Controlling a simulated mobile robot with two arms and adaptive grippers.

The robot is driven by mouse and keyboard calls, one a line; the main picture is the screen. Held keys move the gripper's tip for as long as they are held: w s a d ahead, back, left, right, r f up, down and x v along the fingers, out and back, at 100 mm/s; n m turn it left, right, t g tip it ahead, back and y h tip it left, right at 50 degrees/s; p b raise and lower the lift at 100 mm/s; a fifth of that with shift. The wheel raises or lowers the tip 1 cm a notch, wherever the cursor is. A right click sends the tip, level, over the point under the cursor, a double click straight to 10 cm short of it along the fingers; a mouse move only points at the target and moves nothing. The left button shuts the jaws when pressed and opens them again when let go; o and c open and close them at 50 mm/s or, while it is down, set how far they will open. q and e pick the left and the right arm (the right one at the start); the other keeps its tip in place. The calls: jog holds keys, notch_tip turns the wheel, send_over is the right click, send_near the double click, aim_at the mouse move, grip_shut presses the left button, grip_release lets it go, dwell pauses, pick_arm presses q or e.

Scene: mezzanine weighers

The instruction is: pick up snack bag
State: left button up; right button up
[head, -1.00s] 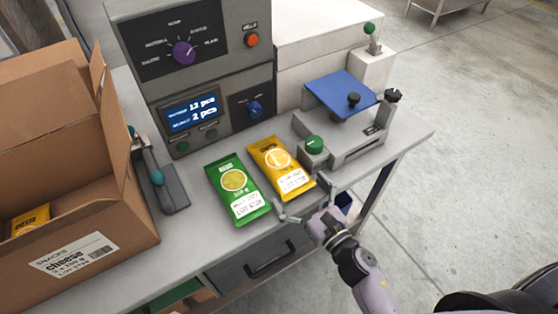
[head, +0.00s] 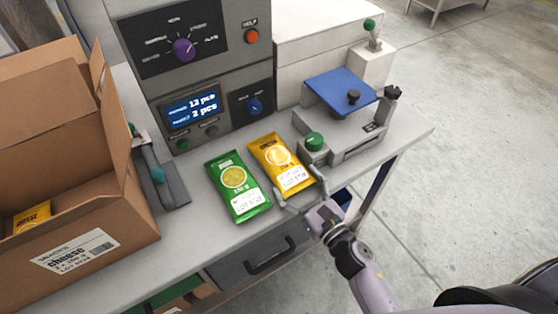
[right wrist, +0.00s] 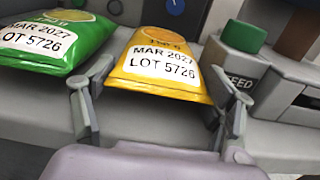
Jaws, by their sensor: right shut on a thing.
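A yellow snack bag (head: 283,163) lies on the grey counter, its label toward me. A green snack bag (head: 238,187) lies just left of it. My right gripper (head: 301,187) is at the near end of the yellow bag, one finger on each side, shut on it. The right wrist view shows the yellow bag (right wrist: 160,65) between the two fingers (right wrist: 158,88). The label there reads MAR 2027, LOT 5726. The green bag (right wrist: 50,40) is left of the left finger. My left gripper is not in view.
An open cardboard box (head: 125,236) labelled cheese stands at the left, with a yellow bag (head: 32,216) inside. A weigher panel (head: 200,65) stands behind the bags. A device with a blue plate (head: 338,91) and green button (head: 314,141) stands close right of the yellow bag.

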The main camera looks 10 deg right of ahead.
jog(key=c, duration=0.6)
jog(key=shift+r, duration=0.15)
notch_tip(320, 180, up, 20)
jog(key=p, duration=0.8)
pick_arm(q)
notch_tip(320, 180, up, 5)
jog(key=b, duration=0.2)
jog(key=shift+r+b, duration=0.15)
jog(key=shift+b, duration=0.2)
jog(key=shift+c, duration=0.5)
pick_arm(e)
jog(key=s+d+m+h, duration=0.1)
jog(key=s+d+h, duration=0.1)
jog(key=s+d+f+m+h, duration=0.1)
jog(key=s+d+h, duration=0.1)
jog(key=s, duration=0.1)
jog(key=s+d+f+m+t+h, duration=0.1)
jog(key=s+d+m+h, duration=0.1)
jog(key=s, duration=0.1)
jog(key=shift+s+f, duration=0.25)
